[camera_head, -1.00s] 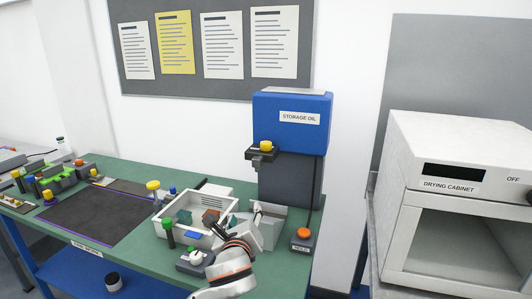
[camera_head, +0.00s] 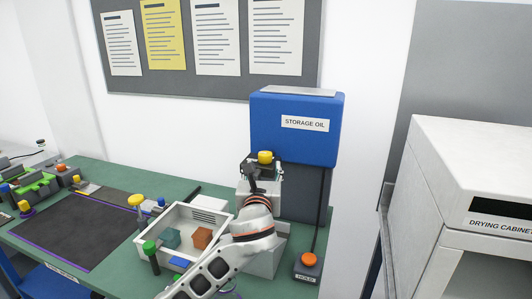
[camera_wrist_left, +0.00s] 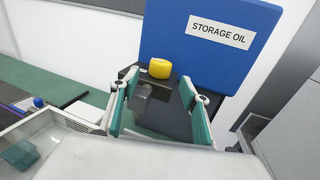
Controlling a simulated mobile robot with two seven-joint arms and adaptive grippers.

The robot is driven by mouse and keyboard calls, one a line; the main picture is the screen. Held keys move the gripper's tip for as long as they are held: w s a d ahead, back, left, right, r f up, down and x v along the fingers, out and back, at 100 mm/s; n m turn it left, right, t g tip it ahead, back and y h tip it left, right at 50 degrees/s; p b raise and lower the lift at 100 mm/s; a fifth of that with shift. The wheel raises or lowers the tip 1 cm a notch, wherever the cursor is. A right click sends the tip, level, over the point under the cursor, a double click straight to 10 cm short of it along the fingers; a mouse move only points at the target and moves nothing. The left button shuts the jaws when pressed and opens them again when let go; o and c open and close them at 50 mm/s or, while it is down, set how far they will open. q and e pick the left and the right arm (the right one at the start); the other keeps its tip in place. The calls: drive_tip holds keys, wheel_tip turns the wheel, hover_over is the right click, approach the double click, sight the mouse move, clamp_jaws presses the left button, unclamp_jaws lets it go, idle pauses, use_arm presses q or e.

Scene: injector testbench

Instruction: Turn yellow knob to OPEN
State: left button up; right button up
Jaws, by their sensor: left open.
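The yellow knob (camera_head: 265,157) sits on a dark bracket at the front of the blue storage oil box (camera_head: 292,125). In the left wrist view the yellow knob (camera_wrist_left: 160,68) shows just beyond the fingers, between their tips and near the left one. My left gripper (camera_wrist_left: 155,85) is open, with its two teal fingers apart and nothing between them that I can see held. In the head view the left gripper (camera_head: 262,175) is just below and in front of the knob, partly hiding the bracket. No text for the knob's position is readable. My right gripper is not in view.
A white bin (camera_head: 160,232) with small blocks stands left of my arm. An orange button box (camera_head: 308,262) marked HOLD is at the right. A drying cabinet (camera_head: 480,180) stands further right. A dark mat (camera_head: 75,232) lies on the green table at left.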

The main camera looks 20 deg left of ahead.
sight(265, 160)
use_arm(q)
drive_tip(key=shift+w+a+r, duration=0.15)
drive_tip(key=shift+w, duration=0.35)
drive_tip(key=shift+x, duration=3.2)
drive_tip(key=c, duration=1.1)
